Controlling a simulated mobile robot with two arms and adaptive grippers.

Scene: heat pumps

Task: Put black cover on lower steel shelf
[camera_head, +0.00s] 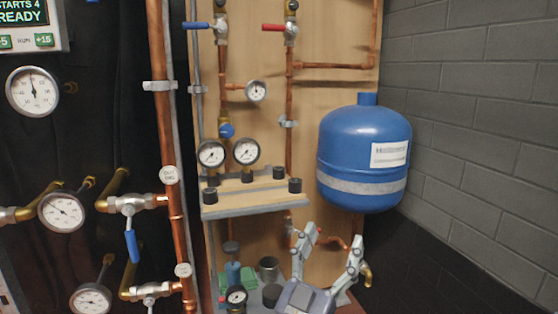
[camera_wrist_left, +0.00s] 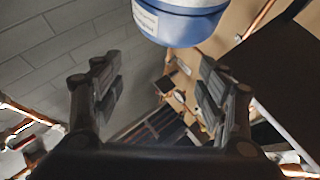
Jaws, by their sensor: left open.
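My left gripper (camera_head: 333,238) is open and empty below the blue tank, just right of the lower steel shelf (camera_head: 254,299). Its two spread fingers also show in the left wrist view (camera_wrist_left: 163,92), with nothing between them. Small black covers stand on the upper shelf (camera_head: 256,208): one at its front left (camera_head: 210,195), one at its right end (camera_head: 295,185) and others further back. Another small black cover (camera_head: 272,294) is on the lower shelf, close to the left of my gripper. My gripper touches none of them. My right gripper is not in view.
The lower shelf also holds a dark metal cup (camera_head: 268,269), a green cloth (camera_head: 248,280), a blue bottle (camera_head: 233,274) and a gauge (camera_head: 236,296). The blue tank (camera_head: 362,160) hangs above my gripper. Copper pipes (camera_head: 168,110) rise at the left. A grey block wall (camera_head: 480,130) stands right.

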